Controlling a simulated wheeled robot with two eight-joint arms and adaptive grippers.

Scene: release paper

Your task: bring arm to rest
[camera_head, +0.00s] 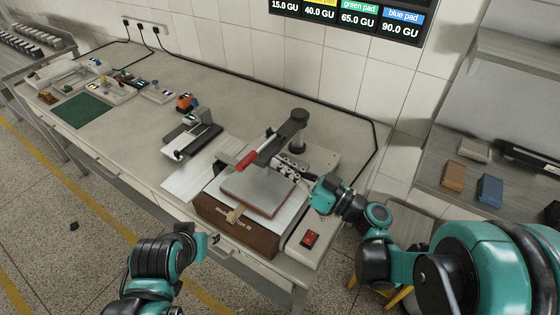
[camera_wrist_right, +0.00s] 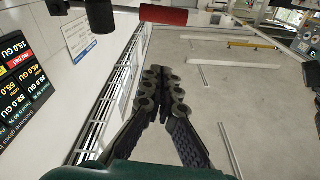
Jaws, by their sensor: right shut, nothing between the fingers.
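My right gripper (camera_head: 284,167) reaches in from the right, just behind the grey press plate (camera_head: 258,188) and near the post of the press. In the right wrist view its black fingers (camera_wrist_right: 164,75) come together at the tips, shut with nothing between them. The red handle (camera_head: 246,160) of the press shows left of the gripper; a red cylinder (camera_wrist_right: 164,15) shows beyond the fingertips in the wrist view. My left gripper (camera_head: 213,239) is low at the front of the table, small and partly seen, so its jaw state is unclear.
The press stands on a brown wooden box (camera_head: 236,229) beside a red switch (camera_head: 310,239). A stapler-like device (camera_head: 192,137), an orange item (camera_head: 186,102) and a green mat (camera_head: 82,110) lie further left. A shelf with brown (camera_head: 454,176) and blue (camera_head: 489,190) pads stands right.

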